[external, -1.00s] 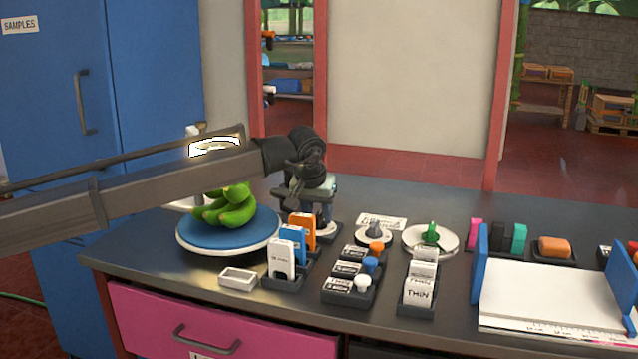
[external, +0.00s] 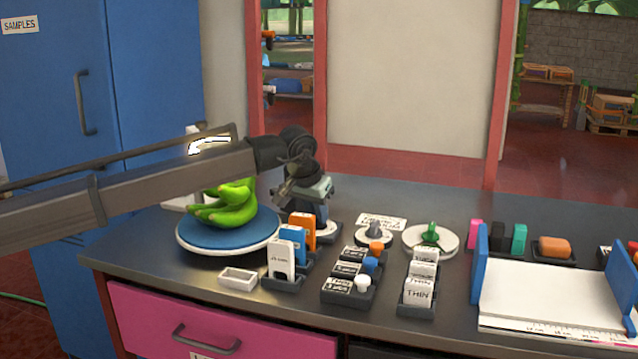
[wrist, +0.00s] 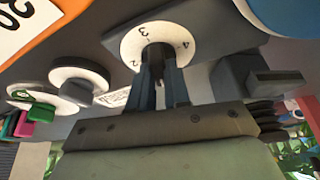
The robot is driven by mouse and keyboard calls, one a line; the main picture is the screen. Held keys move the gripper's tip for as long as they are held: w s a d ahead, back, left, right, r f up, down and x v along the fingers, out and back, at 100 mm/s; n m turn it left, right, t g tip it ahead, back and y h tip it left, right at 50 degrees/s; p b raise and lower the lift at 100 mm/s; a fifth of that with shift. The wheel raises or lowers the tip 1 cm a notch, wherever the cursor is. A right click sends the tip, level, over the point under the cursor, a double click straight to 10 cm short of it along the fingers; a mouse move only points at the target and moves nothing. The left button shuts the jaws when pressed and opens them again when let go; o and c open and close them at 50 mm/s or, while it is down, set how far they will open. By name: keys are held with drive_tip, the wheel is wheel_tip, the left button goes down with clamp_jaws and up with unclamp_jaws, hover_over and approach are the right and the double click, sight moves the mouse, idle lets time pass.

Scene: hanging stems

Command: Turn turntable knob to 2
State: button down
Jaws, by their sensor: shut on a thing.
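In the external view a round turntable with a blue top (external: 195,237) and white rim carries a bunch of green bananas (external: 222,214). My gripper (external: 302,214) is just right of it, low over the bench. In the wrist view the gripper (wrist: 160,82) is shut on a dark knob (wrist: 157,54), one finger on each side. The knob stands on a white dial (wrist: 130,45) where 2, 3 and 4 are readable. The knob's pointer is partly hidden, so its exact reading is unclear. The dial's white edge (external: 328,232) shows below my gripper.
Orange, blue and white packets (external: 293,245) stand in a rack in front of the dial. A small white tray (external: 238,279) lies left of it. A grey knob (external: 374,233) and a green knob (external: 430,234) on white discs are to the right.

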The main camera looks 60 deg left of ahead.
drive_tip(key=shift+m+h, duration=0.3)
drive_tip(key=shift+m, duration=0.6)
drive_tip(key=c, duration=1.1)
unclamp_jaws()
drive_tip(key=shift+r, duration=0.1)
drive_tip(key=v, duration=1.3)
drive_tip(key=shift+s+r, duration=0.25)
drive_tip(key=shift+s, duration=0.05)
drive_tip(key=shift+o, duration=0.2)
